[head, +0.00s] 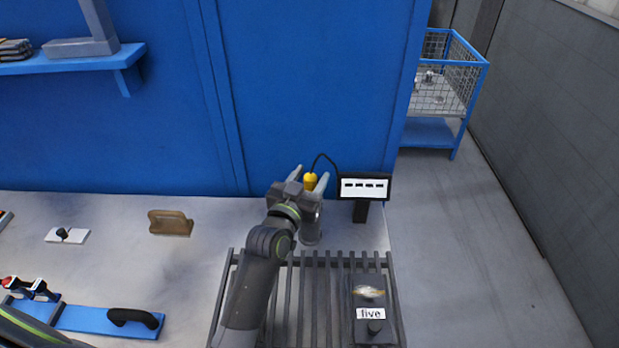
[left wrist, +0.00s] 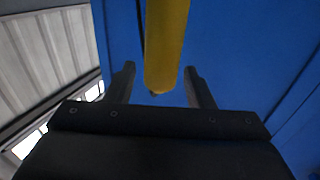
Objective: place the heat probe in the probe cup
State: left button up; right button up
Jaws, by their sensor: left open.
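The heat probe (head: 310,181) has a yellow handle, and a black cable arcs from it toward a display. My left gripper (head: 309,179) is open, with the probe between its spread fingers. In the left wrist view the yellow probe (left wrist: 166,45) stands between the two dark fingers (left wrist: 160,88), with a gap visible on each side. A grey cylinder (head: 312,232), which looks like the probe cup, stands just below the gripper, partly hidden by it. Whether the probe's lower end touches the cup is hidden. My right gripper is not in view.
A display (head: 364,187) on a post stands right of the gripper. A brown block (head: 170,223) and a blue fixture (head: 85,318) lie left. A blue wall rises behind.

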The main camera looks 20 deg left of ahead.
pick_arm(q)
jog(key=shift+r, duration=0.15)
jog(key=shift+s, duration=0.2)
jog(key=s+a+b, duration=0.1)
jog(key=s+b, duration=0.2)
jog(key=s, duration=0.8)
jog(key=shift+s+a+b, duration=0.15)
jog(key=shift+s+b, duration=0.1)
jog(key=shift+b, duration=0.15)
